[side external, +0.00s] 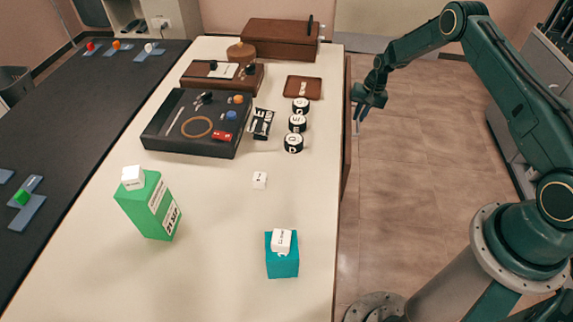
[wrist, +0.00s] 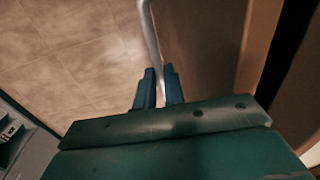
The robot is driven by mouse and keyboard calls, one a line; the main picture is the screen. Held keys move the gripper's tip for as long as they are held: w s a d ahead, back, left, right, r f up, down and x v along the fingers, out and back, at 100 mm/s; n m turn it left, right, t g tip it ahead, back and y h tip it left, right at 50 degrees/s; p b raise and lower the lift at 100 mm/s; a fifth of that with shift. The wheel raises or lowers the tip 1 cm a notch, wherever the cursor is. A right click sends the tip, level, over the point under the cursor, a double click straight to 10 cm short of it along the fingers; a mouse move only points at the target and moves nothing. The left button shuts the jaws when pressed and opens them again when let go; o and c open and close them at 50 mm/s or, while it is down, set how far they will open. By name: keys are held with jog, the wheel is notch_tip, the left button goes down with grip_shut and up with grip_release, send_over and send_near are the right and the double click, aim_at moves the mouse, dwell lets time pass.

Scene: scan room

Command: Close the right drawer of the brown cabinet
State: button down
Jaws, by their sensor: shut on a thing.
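A brown panel (side external: 347,130), seen nearly edge-on, runs along the right edge of the white-topped table; it looks like a drawer front. In the wrist view a broad brown face (wrist: 205,50) fills the right of the floor view. A pale metal bar handle (wrist: 149,28) runs down beside that face and between my fingers. My gripper (wrist: 160,88) is shut on the handle. In the side view my gripper (side external: 360,112) is just right of the panel, pointing down. How far the drawer stands out is hard to tell.
The white tabletop (side external: 215,255) holds a green box (side external: 152,205), a teal block (side external: 282,262), black-and-white cylinders (side external: 297,123), a black tray (side external: 165,145) and a brown box (side external: 280,38) at the back. Open tiled floor (side external: 420,170) lies right of the table.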

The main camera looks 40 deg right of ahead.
jog(key=shift+w+a, duration=0.1)
jog(key=c, duration=1.5)
grip_release()
jog(key=shift+r, duration=0.1)
jog(key=r, duration=0.4)
jog(key=s+d+r, duration=0.1)
jog(key=r, duration=0.4)
jog(key=s+d+r, duration=0.1)
jog(key=r, duration=0.3)
jog(key=shift+r, duration=0.2)
jog(key=shift+c, duration=0.3)
